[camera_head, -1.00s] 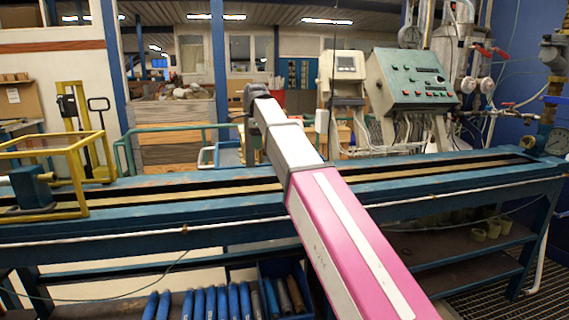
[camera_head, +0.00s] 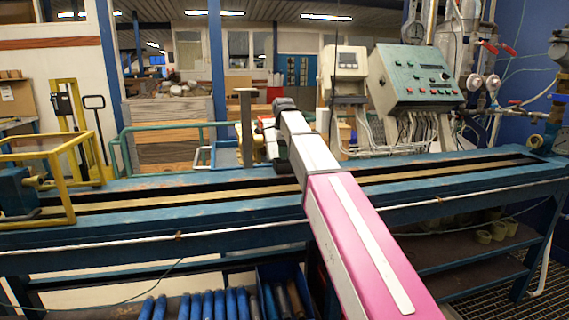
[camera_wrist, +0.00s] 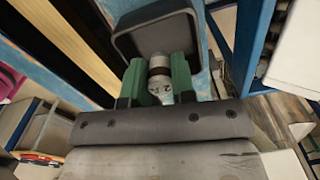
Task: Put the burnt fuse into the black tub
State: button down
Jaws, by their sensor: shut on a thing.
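In the wrist view my gripper (camera_wrist: 159,76) has green fingers, shut on a small cylindrical fuse (camera_wrist: 160,67). The fuse has a pale body and a dark brownish band. Just beyond the fingertips is the black tub (camera_wrist: 150,42), a dark, rounded rectangular container with a raised rim. The fuse overlaps the tub's near side in this view. I cannot tell its height above the tub.
A long blue bench (camera_head: 230,200) with a slotted top crosses the head view. A yellow frame (camera_head: 70,190) stands at its left end. A green control panel (camera_head: 415,80) and a meter box (camera_head: 343,75) stand behind it. Blue cylinders (camera_head: 205,303) lie below.

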jog(key=shift+w+d+f, duration=0.1)
jog(key=shift+d+f, duration=0.2)
jog(key=shift+f, duration=1.9)
jog(key=shift+f, duration=0.1)
jog(key=c, duration=1.2)
grip_release()
notch_tip(320, 180, up, 12)
jog(key=shift+r, duration=0.15)
